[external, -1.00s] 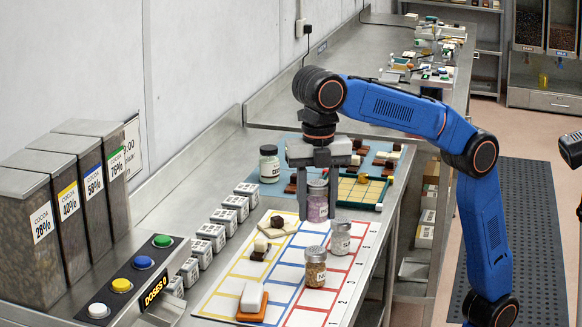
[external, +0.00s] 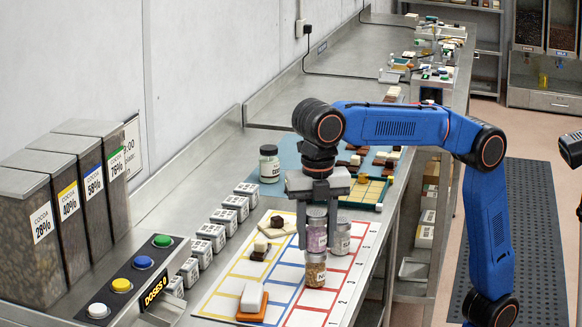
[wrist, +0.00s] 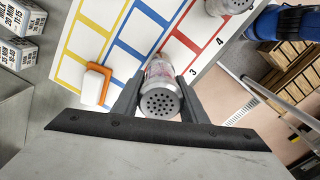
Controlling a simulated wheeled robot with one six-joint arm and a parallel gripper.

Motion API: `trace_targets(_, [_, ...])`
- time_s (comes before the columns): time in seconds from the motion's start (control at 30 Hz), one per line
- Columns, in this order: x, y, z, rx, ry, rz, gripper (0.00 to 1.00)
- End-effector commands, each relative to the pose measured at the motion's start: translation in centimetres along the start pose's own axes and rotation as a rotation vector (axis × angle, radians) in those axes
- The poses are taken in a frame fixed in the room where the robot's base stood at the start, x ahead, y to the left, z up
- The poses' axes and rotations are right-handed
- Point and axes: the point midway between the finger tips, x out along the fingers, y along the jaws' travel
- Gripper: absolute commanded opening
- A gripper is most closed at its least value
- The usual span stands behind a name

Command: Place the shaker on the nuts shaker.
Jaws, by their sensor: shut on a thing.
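My gripper (external: 317,228) is shut on a shaker (external: 317,235) with pinkish contents and a metal lid. The same shaker (wrist: 160,101) shows in the wrist view with its holed lid facing the camera, between the fingers. In the external view it is upright directly above the nuts shaker (external: 315,274), a jar of brown bits standing on the white grid mat. The held shaker's bottom appears at or just above the nuts shaker's lid; I cannot tell whether they touch.
Another shaker (external: 340,238) with pale contents stands close behind on the mat (external: 262,285). An orange and white block (external: 252,300) lies at the mat's front. Chocolate pieces (external: 262,250) sit on the left. A dark-lidded jar (external: 269,165) stands farther back.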

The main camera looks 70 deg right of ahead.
Motion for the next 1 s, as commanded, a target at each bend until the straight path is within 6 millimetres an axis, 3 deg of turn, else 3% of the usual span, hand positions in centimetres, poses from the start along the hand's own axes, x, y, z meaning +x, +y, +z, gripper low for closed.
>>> trace_targets(0.03, [0.1, 0.0, 0.0, 0.000, 0.000, 0.000, 0.14])
trace_targets(0.07, [0.1, 0.0, 0.0, 0.000, 0.000, 0.000, 0.44])
trace_targets(0.13, [0.1, 0.0, 0.0, 0.000, 0.000, 0.000, 0.58])
trace_targets(0.53, [-0.5, 0.1, 0.0, 0.000, 0.000, 0.001, 0.58])
trace_targets(1.0, [-6.7, 0.1, 0.0, 0.000, 0.000, 0.001, 0.58])
